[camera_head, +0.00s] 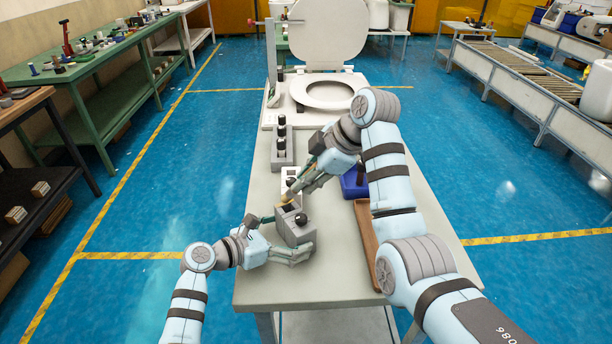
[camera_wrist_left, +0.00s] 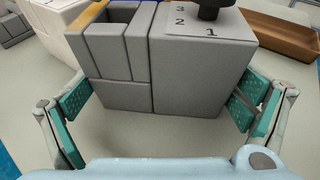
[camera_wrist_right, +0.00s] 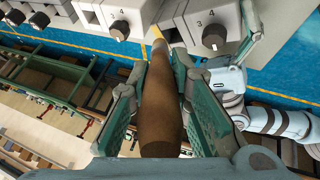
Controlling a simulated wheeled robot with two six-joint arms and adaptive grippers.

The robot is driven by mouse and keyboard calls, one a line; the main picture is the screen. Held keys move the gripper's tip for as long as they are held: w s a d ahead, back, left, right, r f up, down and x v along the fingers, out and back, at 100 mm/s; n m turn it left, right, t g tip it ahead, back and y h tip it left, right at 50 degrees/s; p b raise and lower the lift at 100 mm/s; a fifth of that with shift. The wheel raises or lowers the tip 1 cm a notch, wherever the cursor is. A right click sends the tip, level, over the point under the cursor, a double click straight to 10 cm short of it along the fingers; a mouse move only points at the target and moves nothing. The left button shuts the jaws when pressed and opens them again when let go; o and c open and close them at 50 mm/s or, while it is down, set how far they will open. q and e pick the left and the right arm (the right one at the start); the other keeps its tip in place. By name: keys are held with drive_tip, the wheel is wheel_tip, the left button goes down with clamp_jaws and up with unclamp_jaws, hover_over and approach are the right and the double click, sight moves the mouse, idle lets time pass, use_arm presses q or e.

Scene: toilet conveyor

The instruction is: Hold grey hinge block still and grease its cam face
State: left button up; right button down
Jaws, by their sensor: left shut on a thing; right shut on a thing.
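The grey hinge block (camera_head: 292,233) stands on the near part of the bench, with a black knob (camera_head: 301,219) on its numbered plate. My left gripper (camera_head: 280,238) is shut on it, one finger on each side; the left wrist view shows the block (camera_wrist_left: 200,75) between the green pads, with an open slot at its top left. My right gripper (camera_head: 299,184) is shut on a brush with a brown wooden handle (camera_wrist_right: 160,110). The brush's yellowish tip (camera_head: 284,200) is at the block's far upper edge; I cannot tell whether it touches. The cam face is not clearly visible.
A grey holder (camera_head: 283,158) with black-topped items and a white numbered panel (camera_head: 290,173) stand beyond the block. A blue tray (camera_head: 354,190) and a brown wooden tray (camera_head: 368,243) lie to the right. A toilet seat (camera_head: 328,93) is at the far end.

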drive_tip(key=shift+f, duration=0.35)
drive_tip(key=shift+w, duration=0.1)
